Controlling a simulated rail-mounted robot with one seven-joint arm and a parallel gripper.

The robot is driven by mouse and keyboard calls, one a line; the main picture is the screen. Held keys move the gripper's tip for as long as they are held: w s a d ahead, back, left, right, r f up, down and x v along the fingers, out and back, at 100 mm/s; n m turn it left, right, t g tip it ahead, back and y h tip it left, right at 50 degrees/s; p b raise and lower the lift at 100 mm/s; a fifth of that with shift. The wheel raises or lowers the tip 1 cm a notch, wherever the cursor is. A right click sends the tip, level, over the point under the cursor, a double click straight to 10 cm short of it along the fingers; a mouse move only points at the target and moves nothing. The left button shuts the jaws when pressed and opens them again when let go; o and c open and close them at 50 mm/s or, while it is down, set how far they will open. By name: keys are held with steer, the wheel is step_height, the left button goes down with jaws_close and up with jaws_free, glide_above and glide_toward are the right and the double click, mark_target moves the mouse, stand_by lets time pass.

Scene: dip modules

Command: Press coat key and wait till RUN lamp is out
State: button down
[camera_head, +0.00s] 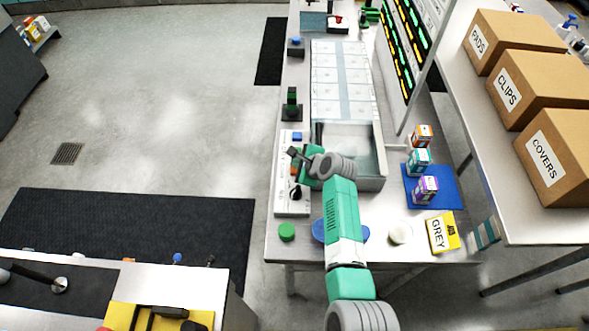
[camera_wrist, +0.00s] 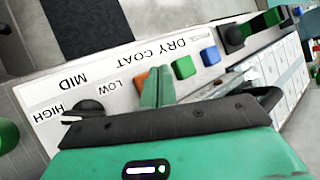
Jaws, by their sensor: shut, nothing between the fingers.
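The pale control panel (camera_head: 283,205) lies along the left side of the bench. The wrist view shows its black knob (camera_wrist: 88,106) by HIGH, MID and LOW, and upside-down COAT and DRY labels. An orange key (camera_wrist: 140,80) sits nearest the COAT label, partly hidden by my finger. Beyond it are a green key or lamp (camera_wrist: 183,67) and a blue one (camera_wrist: 210,56). My gripper (camera_head: 292,153) is shut and empty over the panel; its green fingertips (camera_wrist: 158,84) are beside the orange key. Contact cannot be told. I cannot identify the RUN lamp or whether it is lit.
An open metal basin (camera_head: 370,172) adjoins the panel on the right. A green button-like disc (camera_head: 287,232) and a yellow GREY box (camera_head: 443,232) are at the near edge.

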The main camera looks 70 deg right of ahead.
steer(key=f, duration=0.2)
steer(key=s+f, duration=0.1)
steer(key=shift+s+a, duration=0.1)
steer(key=shift+a, duration=0.3)
steer(key=shift+d+r+p, duration=0.2)
steer(key=shift+r+p, duration=0.55)
steer(key=shift+p, duration=0.25)
steer(key=shift+r, duration=0.2)
steer(key=shift+r+p, duration=0.4)
steer(key=shift+p, duration=0.2)
steer(key=shift+p+v, duration=0.9)
steer(key=shift+p, duration=0.05)
steer(key=r+p, duration=0.2)
steer(key=r, duration=0.1)
steer(key=shift+w+d+r, duration=0.1)
steer(key=shift+w+d, duration=0.05)
steer(key=shift+w, duration=0.25)
steer(key=shift+w, duration=0.15)
